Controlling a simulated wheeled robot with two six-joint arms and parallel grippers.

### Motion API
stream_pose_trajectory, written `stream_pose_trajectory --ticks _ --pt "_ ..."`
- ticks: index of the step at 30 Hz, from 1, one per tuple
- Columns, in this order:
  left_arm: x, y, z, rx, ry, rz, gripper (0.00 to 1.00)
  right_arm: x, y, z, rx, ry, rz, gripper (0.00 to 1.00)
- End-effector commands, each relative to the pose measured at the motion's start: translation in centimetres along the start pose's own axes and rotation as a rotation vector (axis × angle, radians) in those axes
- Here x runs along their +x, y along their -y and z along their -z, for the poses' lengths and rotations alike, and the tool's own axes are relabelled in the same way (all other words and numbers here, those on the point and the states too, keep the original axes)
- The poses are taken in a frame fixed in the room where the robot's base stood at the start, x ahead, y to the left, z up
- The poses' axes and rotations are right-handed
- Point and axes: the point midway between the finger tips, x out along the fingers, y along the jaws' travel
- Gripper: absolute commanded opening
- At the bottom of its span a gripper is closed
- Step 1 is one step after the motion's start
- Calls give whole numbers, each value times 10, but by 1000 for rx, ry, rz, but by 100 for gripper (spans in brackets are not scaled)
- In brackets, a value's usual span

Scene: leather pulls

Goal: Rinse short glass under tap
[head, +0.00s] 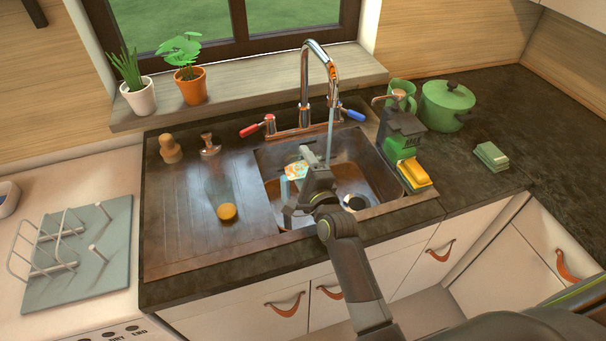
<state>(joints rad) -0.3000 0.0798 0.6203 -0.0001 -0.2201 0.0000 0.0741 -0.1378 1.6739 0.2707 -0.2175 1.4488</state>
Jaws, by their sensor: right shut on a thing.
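My right gripper (303,190) reaches into the sink (375,180) from the front and is shut on the short glass (297,170). The glass looks pale and bluish with an orange and white pattern; the gripper partly covers it, and its tilt is hard to tell. The chrome tap (306,85) arches over the sink, and a thin stream of water (330,135) falls from its spout. In the picture the stream comes down just right of the glass, by the gripper; whether it touches the glass is unclear. My left gripper is not in view.
A red tap handle (251,129) and a blue one (353,115) flank the tap. A bottle with an orange end (227,211) lies on the drainboard (185,235). A dark dispenser (402,130) and yellow sponge (414,174) stand right of the sink. A wire rack (50,240) is at left.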

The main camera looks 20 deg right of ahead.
Motion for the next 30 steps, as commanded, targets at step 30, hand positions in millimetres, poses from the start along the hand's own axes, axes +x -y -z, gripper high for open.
stream_pose_trajectory --ticks 30 --pt "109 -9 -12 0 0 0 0 0 -8 2 -702 7 92 34"
